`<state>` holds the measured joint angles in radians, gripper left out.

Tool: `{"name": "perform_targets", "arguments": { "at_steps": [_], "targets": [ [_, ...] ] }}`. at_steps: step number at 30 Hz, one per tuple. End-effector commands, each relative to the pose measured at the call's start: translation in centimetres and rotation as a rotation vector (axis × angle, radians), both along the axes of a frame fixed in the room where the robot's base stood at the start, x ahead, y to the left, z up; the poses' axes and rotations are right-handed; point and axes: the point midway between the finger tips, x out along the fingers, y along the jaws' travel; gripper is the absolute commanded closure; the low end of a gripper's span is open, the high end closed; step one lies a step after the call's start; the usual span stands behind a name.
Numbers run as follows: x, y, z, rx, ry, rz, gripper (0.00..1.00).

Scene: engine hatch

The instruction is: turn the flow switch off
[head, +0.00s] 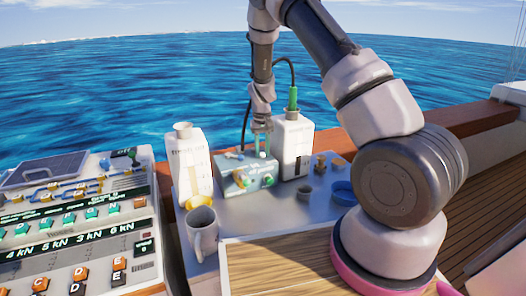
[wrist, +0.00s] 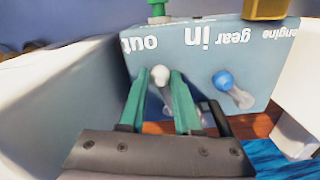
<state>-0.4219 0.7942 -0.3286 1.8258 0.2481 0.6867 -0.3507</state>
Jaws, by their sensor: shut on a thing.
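A small grey-blue control box (head: 236,178) stands on the grey worktop, with several small coloured knobs and levers on it. In the wrist view the box (wrist: 178,50) shows upside-down words: "out", "in", "gear" and "engine". My gripper (head: 262,148) reaches down to the box from above. In the wrist view its two green fingers (wrist: 158,85) are shut on a white-knobbed lever (wrist: 160,75). A blue-knobbed lever (wrist: 222,80) stands apart, to the right of the fingers. I cannot read the word "flow" on any switch, so I cannot tell which one is the flow switch.
White containers stand left (head: 186,160) and right (head: 291,140) of the box. A grey mug (head: 203,236) is in front. A control panel (head: 72,215) with buttons and an "OFF" label fills the left. A wooden board (head: 275,268) lies nearest me.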

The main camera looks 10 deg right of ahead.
Motion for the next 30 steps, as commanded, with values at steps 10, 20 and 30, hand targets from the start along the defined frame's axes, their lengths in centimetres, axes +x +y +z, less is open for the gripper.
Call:
{"name": "perform_targets", "arguments": {
  "at_steps": [10, 20, 30],
  "targets": [
    [-0.31, 1.10, 0.04, 0.001, -0.001, -0.200, 1.00],
    [-0.31, 1.09, 0.04, 0.001, -0.001, -0.199, 0.38],
    [-0.30, 1.08, 0.28, 0.001, -0.001, -0.198, 0.38]
  ]
}}
